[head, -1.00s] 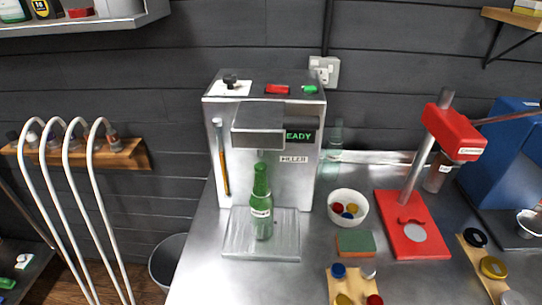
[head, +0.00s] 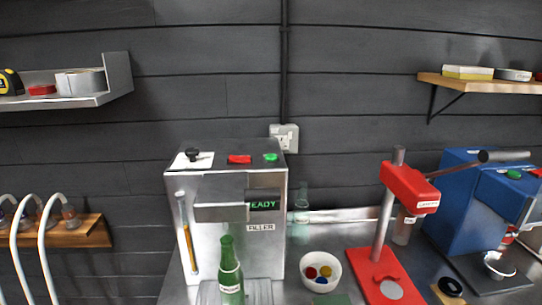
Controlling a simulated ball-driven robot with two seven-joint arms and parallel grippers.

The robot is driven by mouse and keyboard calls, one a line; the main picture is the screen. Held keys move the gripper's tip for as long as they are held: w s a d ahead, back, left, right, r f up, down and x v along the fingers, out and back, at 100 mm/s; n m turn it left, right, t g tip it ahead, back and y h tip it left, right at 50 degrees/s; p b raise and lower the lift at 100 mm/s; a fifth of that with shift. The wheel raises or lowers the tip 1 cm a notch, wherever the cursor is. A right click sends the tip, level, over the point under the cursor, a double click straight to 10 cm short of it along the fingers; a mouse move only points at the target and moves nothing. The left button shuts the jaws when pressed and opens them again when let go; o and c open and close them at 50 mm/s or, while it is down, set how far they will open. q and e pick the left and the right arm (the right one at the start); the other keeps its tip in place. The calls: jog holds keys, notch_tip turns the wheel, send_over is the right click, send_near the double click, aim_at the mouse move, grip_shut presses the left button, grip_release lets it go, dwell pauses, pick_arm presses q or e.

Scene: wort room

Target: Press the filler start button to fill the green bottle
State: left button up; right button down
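The filler (head: 236,235) is a silver box on the metal bench, with a green lit display (head: 263,205) whose visible letters read "EADY". On its top are a green button (head: 271,157), a red button (head: 239,160) and a black knob (head: 193,154) on a white plate. The green bottle (head: 230,275) stands upright under the filler's head on the tray (head: 207,294); its base is cut off by the lower edge. Neither of my grippers shows in the head view.
A white bowl of coloured caps (head: 320,284) stands right of the filler. Further right are a red capper (head: 373,271) and a blue machine (head: 462,215). Shelves (head: 75,101) hang on the wall at both sides. A wall socket (head: 284,138) is behind the filler.

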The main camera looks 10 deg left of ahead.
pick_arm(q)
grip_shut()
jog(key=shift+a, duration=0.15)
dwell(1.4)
